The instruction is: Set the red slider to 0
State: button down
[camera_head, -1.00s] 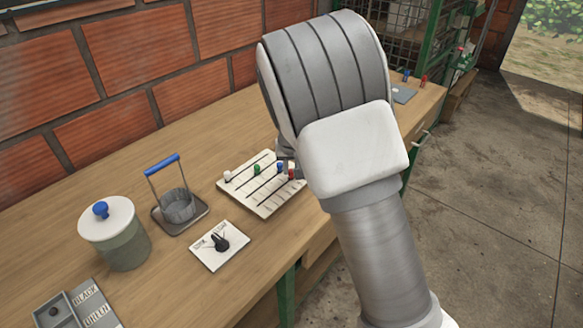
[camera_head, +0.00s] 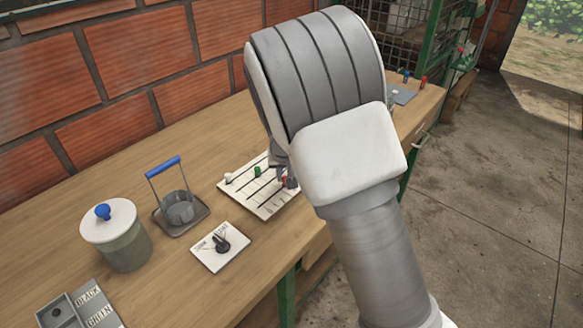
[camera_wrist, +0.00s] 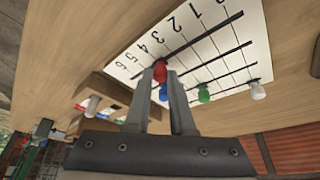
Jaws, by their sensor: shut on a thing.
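The white slider panel (camera_head: 262,206) lies on the workbench, with several dark slots and a number scale that shows in the wrist view (camera_wrist: 222,30). The red slider knob (camera_wrist: 160,70) is on the slot closest to the numbers; its exact value cannot be read. My gripper (camera_wrist: 162,74) is shut on the red knob, one finger on each side. The red knob shows small beside my gripper in the head view (camera_head: 284,181). The blue slider (camera_wrist: 164,93) is partly hidden behind a finger.
The green slider (camera_wrist: 204,95) and white slider (camera_wrist: 257,91) stand on neighbouring slots. A dial plate (camera_head: 207,257), a wire-handled basket (camera_head: 181,208) and a lidded pot (camera_head: 123,246) stand left of the panel. A brick wall (camera_head: 120,75) borders the bench.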

jog(key=p, duration=0.3)
send_over(260, 203)
jog(key=s, duration=0.2)
jog(key=shift+w+d+r, duration=0.15)
jog(key=shift+w+d, duration=0.1)
jog(key=shift+s+a, duration=0.15)
jog(key=c, duration=0.8)
grip_release()
jog(key=shift+s, duration=0.1)
jog(key=shift+o, duration=0.2)
jog(key=a+p+v, duration=0.1)
jog(key=p+v, duration=0.4)
jog(key=v, duration=1.2)
jog(key=shift+d, duration=0.45)
jog(key=shift+d+r, duration=0.1)
jog(key=shift+r, duration=0.05)
